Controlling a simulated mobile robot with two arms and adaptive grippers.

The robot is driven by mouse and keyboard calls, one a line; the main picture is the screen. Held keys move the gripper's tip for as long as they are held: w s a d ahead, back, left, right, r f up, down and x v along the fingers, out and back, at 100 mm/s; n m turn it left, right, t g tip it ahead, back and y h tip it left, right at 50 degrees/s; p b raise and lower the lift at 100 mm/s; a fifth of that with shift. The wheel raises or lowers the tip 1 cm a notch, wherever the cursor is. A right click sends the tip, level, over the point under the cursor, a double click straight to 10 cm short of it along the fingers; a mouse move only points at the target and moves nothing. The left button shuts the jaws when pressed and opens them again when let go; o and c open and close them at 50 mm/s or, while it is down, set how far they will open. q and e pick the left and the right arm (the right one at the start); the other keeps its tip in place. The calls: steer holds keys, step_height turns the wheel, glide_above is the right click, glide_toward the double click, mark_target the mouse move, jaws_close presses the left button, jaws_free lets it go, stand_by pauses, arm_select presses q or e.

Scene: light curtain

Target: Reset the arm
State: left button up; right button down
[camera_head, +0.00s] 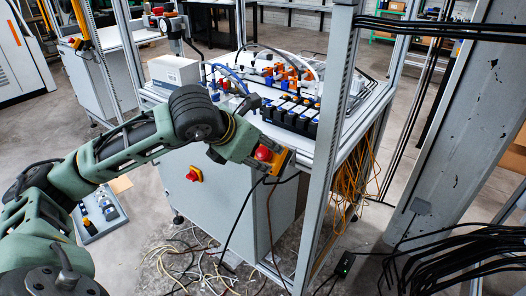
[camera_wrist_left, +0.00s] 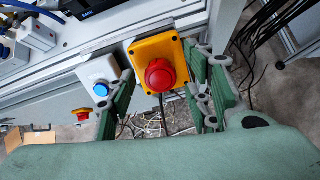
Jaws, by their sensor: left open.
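My green and black left arm reaches in from the left in the head view, bent at the elbow. Its gripper (camera_head: 249,149) is at the front edge of the workbench, right by a red mushroom button (camera_head: 263,153) on a yellow box (camera_head: 281,162). In the left wrist view the open fingers of the gripper (camera_wrist_left: 163,88) appear on either side of the red button (camera_wrist_left: 160,75) on its yellow box (camera_wrist_left: 143,51). I cannot tell whether they touch it. A grey box with a blue button (camera_wrist_left: 101,89) is just left. My right gripper is not in view.
The workbench (camera_head: 325,148) carries black modules (camera_head: 290,117), hoses and a grey box (camera_head: 174,71). A metal frame post (camera_head: 325,150) stands right of the gripper. Another red-and-yellow stop (camera_head: 194,174) is on the cabinet. Loose cables (camera_head: 205,262) lie on the floor.

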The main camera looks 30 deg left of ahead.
arm_select(q)
steer(key=v, duration=0.5)
steer(key=shift+s+r, duration=0.1)
steer(key=shift+s, duration=0.05)
stand_by(0.8)
